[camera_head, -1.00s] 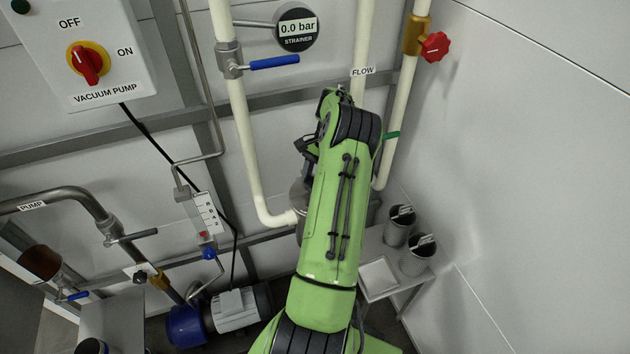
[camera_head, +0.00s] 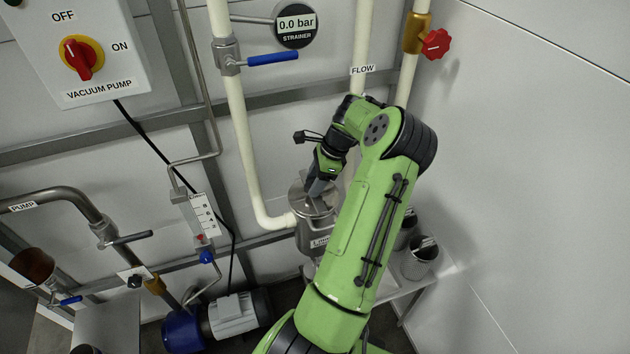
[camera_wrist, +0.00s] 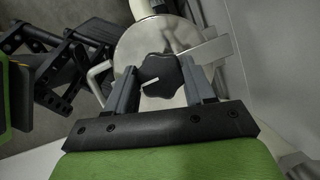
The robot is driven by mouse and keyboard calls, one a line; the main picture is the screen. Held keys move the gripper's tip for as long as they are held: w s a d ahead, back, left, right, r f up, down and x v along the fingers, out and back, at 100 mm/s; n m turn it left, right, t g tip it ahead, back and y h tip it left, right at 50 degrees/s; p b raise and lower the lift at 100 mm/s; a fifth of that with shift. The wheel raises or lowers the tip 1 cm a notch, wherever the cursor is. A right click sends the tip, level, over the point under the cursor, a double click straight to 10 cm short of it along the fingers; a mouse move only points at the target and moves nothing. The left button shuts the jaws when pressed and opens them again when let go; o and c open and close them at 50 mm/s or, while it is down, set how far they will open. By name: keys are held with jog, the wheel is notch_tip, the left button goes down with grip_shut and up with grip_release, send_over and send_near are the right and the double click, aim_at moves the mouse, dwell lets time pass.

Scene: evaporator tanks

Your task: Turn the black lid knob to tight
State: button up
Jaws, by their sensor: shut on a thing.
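The black lid knob (camera_wrist: 160,76) sits on top of the round steel lid (camera_wrist: 142,37) in the wrist view. It is lobed and bears a white pointer line directed to the left and slightly down. My gripper (camera_wrist: 160,79) has one finger on each side of the knob and is shut on it. In the head view the steel strainer vessel (camera_head: 304,226) stands below my gripper (camera_head: 316,190), with its lid (camera_head: 299,197) partly showing. The knob is hidden there behind the gripper and wrist. A pale flat tab shows on the lid's right in the wrist view; no marking on it is readable.
A cream pipe (camera_head: 240,130) with a blue-handled valve (camera_head: 271,58) runs down to the vessel's left side. A gauge (camera_head: 296,26) reads 0.0 bar. Mesh baskets (camera_head: 420,260) stand on the shelf to the right. A plain wall fills the right side.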

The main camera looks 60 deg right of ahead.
dwell(0.4)
jog(key=o, duration=1)
jog(key=shift+o, duration=0.2)
jog(key=p+v, duration=0.2)
jog(key=v, duration=1.3)
jog(key=shift+s+r, duration=0.2)
jog(key=shift+r, duration=0.15)
